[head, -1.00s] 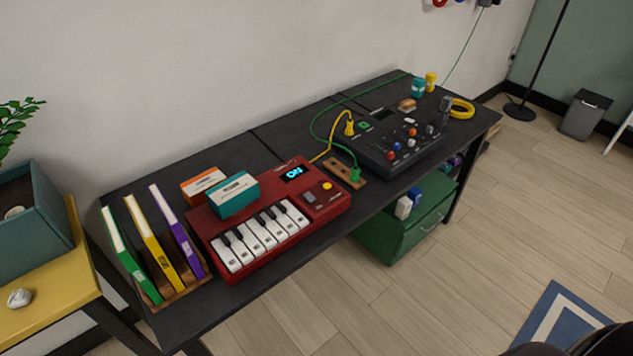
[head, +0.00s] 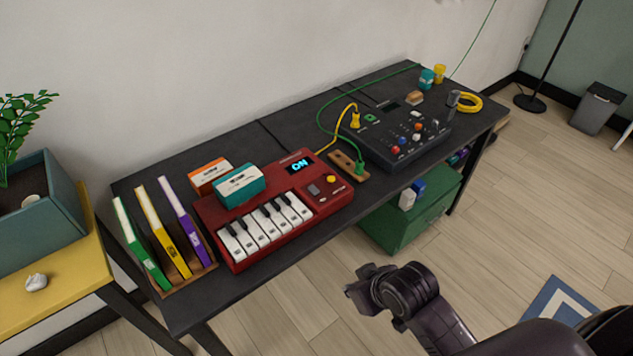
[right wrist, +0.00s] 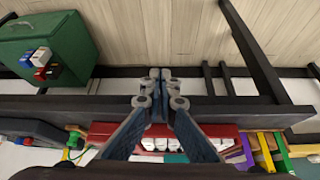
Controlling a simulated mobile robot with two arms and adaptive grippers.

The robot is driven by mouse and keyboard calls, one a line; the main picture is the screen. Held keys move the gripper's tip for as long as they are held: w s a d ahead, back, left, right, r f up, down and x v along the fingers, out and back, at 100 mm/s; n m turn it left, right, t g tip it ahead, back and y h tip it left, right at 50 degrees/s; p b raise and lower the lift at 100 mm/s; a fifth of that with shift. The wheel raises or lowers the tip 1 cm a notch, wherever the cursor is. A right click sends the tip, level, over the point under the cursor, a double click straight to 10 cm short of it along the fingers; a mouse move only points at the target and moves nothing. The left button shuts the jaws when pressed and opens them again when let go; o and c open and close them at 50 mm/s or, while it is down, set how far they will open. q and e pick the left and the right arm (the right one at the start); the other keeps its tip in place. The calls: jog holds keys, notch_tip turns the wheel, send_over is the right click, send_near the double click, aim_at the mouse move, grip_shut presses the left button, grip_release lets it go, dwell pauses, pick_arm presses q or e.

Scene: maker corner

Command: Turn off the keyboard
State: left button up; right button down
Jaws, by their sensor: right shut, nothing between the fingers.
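The red keyboard (head: 283,250) lies on the dark bench, and its small display (head: 299,165) reads ON in blue. Its right panel has a round yellow button (head: 331,179) and a grey switch (head: 314,190). White and black keys (head: 265,228) run along its front. My right gripper (head: 356,290) is in front of the bench, to the lower right of the keyboard and apart from it. In the right wrist view its fingers (right wrist: 160,84) are shut and empty, hiding part of the keyboard (right wrist: 215,131) below. My left gripper is not in view.
A teal box (head: 238,186) and an orange box (head: 209,175) are at the keyboard's back left. A book rack (head: 203,270) stands left; a black mixer (head: 385,157) with cables stands right. A green cabinet (head: 398,235) is under the bench.

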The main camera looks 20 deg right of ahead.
jog(key=w+d+r+t+y, duration=0.1)
jog(key=w+d+r+t, duration=0.1)
jog(key=w+r, duration=0.6)
jog(key=w+d+r+n+t+y, duration=0.1)
jog(key=w+r+t, duration=0.1)
jog(key=w+r, duration=0.6)
jog(key=w, duration=0.4)
jog(key=shift+w+d+r, duration=0.15)
jog(key=shift+w+d, duration=0.15)
jog(key=shift+d, duration=0.05)
jog(key=p, duration=0.1)
send_over(317, 193)
jog(key=f, duration=0.5)
jog(key=shift+s+d+f, duration=0.15)
jog(key=shift+s+f, duration=0.15)
jog(key=shift+s, duration=0.1)
jog(key=f, duration=0.3)
jog(key=shift+w+a+f, duration=0.2)
jog(key=shift+w, duration=0.2)
jog(key=shift+w+f, duration=0.1)
jog(key=shift+f, duration=0.5)
